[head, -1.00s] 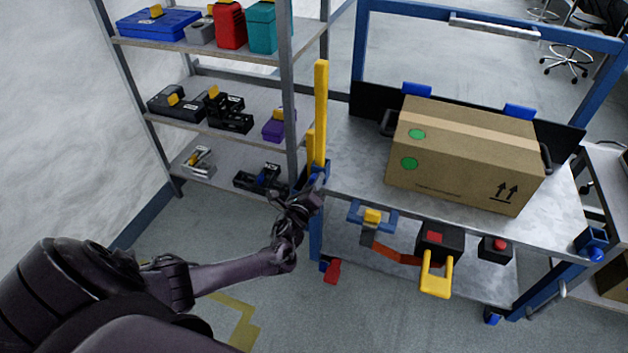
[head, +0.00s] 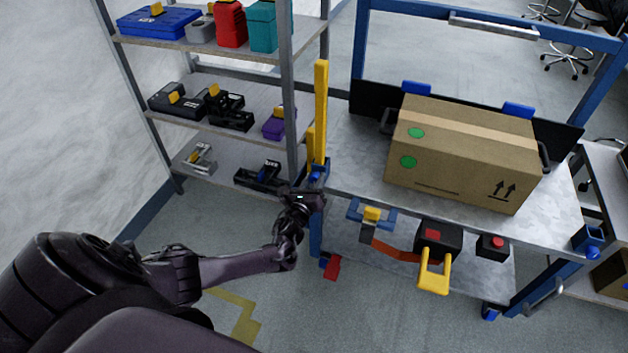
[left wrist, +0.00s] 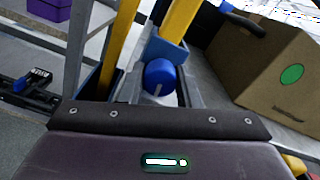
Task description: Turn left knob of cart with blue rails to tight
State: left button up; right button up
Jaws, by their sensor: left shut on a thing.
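The cart with blue rails (head: 455,28) stands to the right of my left arm, with a grey metal top. Its left knob (left wrist: 160,77) is blue and round with a white line on its face, seen in the left wrist view. My left gripper (head: 314,190) is at the cart's front left corner in the head view. Its fingers, partly visible in the wrist view, are shut on the left knob. In the head view the gripper mostly hides this knob. The cart's right knob (head: 593,253) is blue, at the front right corner. My right gripper is not in view.
A yellow upright bar (head: 320,110) rises just behind the left knob. A grey shelf (head: 215,60) with toolboxes stands close to the left. A cardboard box (head: 462,155) sits on the cart. A yellow handle (head: 434,275) hangs at the cart's front.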

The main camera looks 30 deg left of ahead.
pick_arm(q)
jog(key=shift+f, duration=0.1)
jog(key=o, duration=1)
jog(key=shift+s, duration=0.2)
jog(key=p+v, duration=0.1)
jog(key=v, duration=0.6)
jog(key=shift+s+d+p, duration=0.1)
jog(key=shift+s+p, duration=0.1)
jog(key=shift+p, duration=0.2)
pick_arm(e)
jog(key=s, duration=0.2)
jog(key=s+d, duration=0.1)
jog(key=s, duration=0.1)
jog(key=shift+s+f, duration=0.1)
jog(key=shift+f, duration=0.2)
